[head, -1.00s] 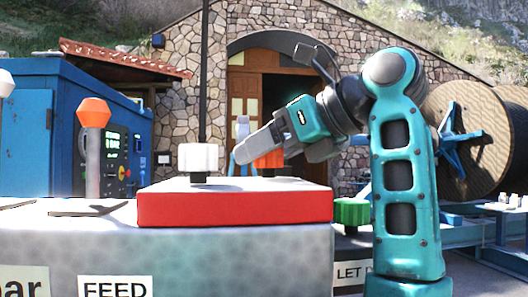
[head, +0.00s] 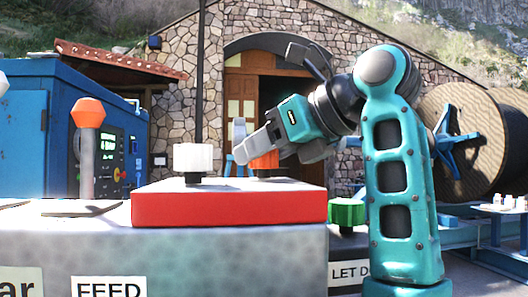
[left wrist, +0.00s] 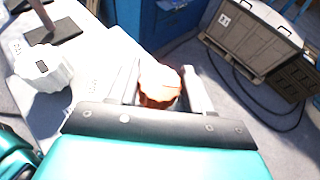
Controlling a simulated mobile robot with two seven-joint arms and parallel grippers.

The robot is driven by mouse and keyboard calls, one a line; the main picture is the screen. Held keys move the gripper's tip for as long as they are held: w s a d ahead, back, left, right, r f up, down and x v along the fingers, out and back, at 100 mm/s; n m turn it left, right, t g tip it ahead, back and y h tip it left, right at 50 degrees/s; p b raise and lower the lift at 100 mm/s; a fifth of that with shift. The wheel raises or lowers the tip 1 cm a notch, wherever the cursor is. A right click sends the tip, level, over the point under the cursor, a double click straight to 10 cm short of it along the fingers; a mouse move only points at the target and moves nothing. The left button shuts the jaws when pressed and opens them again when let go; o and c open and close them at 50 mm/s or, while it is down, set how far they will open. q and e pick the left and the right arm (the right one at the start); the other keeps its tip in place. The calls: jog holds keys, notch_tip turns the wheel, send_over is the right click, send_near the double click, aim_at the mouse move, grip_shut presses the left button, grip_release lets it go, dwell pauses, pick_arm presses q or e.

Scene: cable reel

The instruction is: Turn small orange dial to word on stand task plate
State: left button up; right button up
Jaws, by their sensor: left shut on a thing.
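The small orange dial (head: 265,160) stands on top of the red stand plate (head: 230,208). My left gripper (head: 243,150) reaches over the plate at the dial, its arm rising at the right of the head view. The left wrist view shows the ridged orange dial (left wrist: 160,87) between the two grey fingers, and the gripper is shut on it. The small words on the pale plate top (left wrist: 95,70) are too small to read, so I cannot tell where the dial points. My right gripper is not in view.
A white dial (head: 193,158) stands left of the orange one and also shows in the left wrist view (left wrist: 42,66). A green knob (head: 347,212) is at the plate's right. An orange-capped lever (head: 88,115) rises at left. A blue cabinet (head: 40,125) is behind.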

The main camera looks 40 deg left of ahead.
pick_arm(q)
jog(key=m+t+b, duration=0.1)
jog(key=m+t, duration=0.2)
jog(key=t, duration=0.1)
jog(key=shift+s+m+t, duration=0.1)
jog(key=shift+m+t, duration=0.3)
jog(key=m+t+h+b, duration=0.1)
jog(key=m+t+h, duration=0.1)
jog(key=m+t, duration=0.2)
jog(key=shift+h, duration=0.3)
jog(key=shift+m+t+h, duration=0.3)
jog(key=shift+m, duration=0.1)
jog(key=o, duration=1)
jog(key=shift+c, duration=0.2)
jog(key=shift+r, duration=0.1)
